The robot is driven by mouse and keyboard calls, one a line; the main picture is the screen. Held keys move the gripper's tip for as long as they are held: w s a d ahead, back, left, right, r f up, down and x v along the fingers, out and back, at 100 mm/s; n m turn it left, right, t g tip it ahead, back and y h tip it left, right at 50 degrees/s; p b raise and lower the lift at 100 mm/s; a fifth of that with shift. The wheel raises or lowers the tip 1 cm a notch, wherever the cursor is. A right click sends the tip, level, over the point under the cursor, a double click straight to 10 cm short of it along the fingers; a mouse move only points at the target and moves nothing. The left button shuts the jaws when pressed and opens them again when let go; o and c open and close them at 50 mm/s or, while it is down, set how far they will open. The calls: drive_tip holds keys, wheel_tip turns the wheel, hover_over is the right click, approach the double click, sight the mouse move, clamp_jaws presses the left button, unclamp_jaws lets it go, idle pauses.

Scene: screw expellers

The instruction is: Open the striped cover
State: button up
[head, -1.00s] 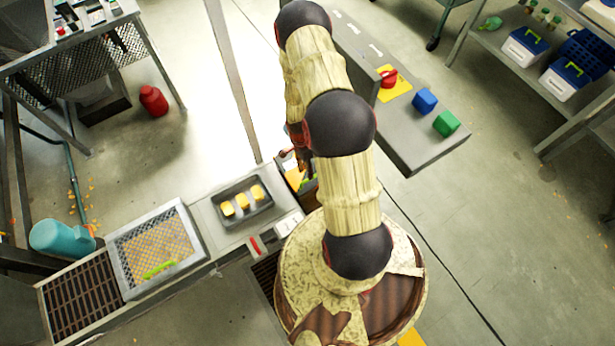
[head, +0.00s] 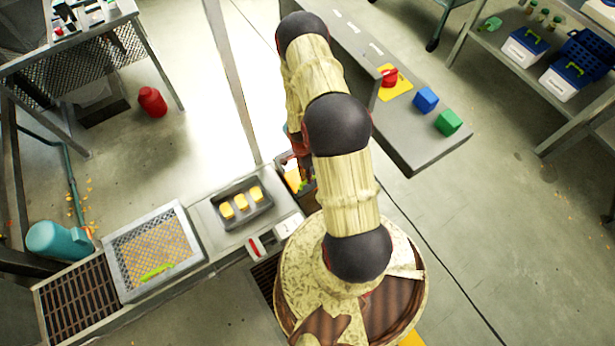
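No cover with painted stripes is clear to me. A dark slatted panel (head: 80,303), with bars that look like stripes, lies flat at the left end of the low bench. Beside it is a grey-framed mesh cover (head: 190,215) with a green handle (head: 156,271), lying flat and looking shut. My arm rises through the middle of the view. My gripper (head: 299,168) is at its far end, by the right end of the bench, mostly hidden behind my arm. Its fingers cannot be made out, and I cannot tell whether it holds anything.
A dark tray (head: 219,215) with 3 yellow blocks and a red switch (head: 253,247) are on the bench. Right floor (head: 500,220) is clear.

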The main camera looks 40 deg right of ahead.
clamp_jaws()
idle(0.5)
